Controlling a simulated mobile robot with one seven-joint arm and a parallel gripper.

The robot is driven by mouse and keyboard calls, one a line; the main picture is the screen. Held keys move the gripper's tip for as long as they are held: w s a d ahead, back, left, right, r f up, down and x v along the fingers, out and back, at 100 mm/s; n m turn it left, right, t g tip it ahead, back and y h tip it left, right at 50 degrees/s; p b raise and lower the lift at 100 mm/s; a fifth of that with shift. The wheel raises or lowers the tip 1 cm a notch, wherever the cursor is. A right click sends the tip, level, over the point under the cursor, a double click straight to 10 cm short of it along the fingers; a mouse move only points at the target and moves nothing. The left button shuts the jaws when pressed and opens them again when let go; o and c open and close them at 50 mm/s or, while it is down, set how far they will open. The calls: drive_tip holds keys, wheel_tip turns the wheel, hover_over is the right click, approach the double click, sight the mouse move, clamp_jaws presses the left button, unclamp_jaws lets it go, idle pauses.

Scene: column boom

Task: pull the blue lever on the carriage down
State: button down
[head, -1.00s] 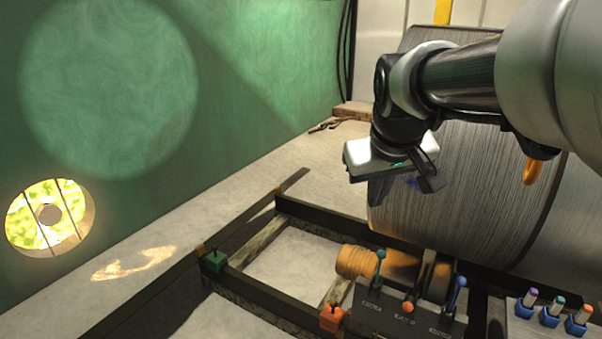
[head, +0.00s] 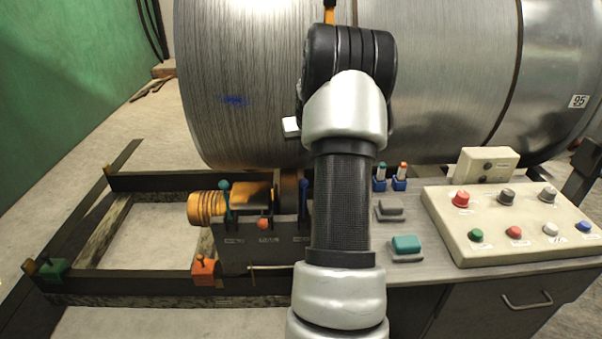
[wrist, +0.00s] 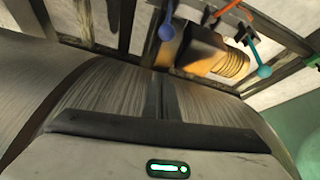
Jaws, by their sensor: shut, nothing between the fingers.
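The blue lever (head: 303,188) stands upright on the carriage (head: 255,243), just left of my forearm in the head view. Part of it is close to the arm's edge. In the wrist view its blue knob (wrist: 167,32) shows at the top, left of the orange-brown roller. My gripper is mostly hidden behind my arm in the head view; only a small white corner shows. In the wrist view my gripper (wrist: 161,95) is shut and empty, with its tips pointing toward the levers and apart from the blue knob.
A teal lever (head: 225,200) and an orange-knobbed one (head: 263,223) share the carriage. A large metal coil (head: 240,90) stands behind it. To the right are a button panel (head: 510,215) and small coloured levers (head: 400,180). Floor inside the frame at left is clear.

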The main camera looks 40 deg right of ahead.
drive_tip(key=shift+f, duration=0.1)
drive_tip(key=shift+w+d+f+b, duration=0.15)
drive_tip(key=shift+f+b, duration=0.15)
drive_tip(key=shift+f, duration=1.25)
drive_tip(key=shift+w+d+f+b, duration=0.1)
drive_tip(key=shift+f+b, duration=0.2)
drive_tip(key=shift+f, duration=1.2)
drive_tip(key=shift+w+d+f+b, duration=0.15)
drive_tip(key=shift+f+b, duration=0.15)
drive_tip(key=shift+f, duration=1.25)
drive_tip(key=shift+s, duration=0.15)
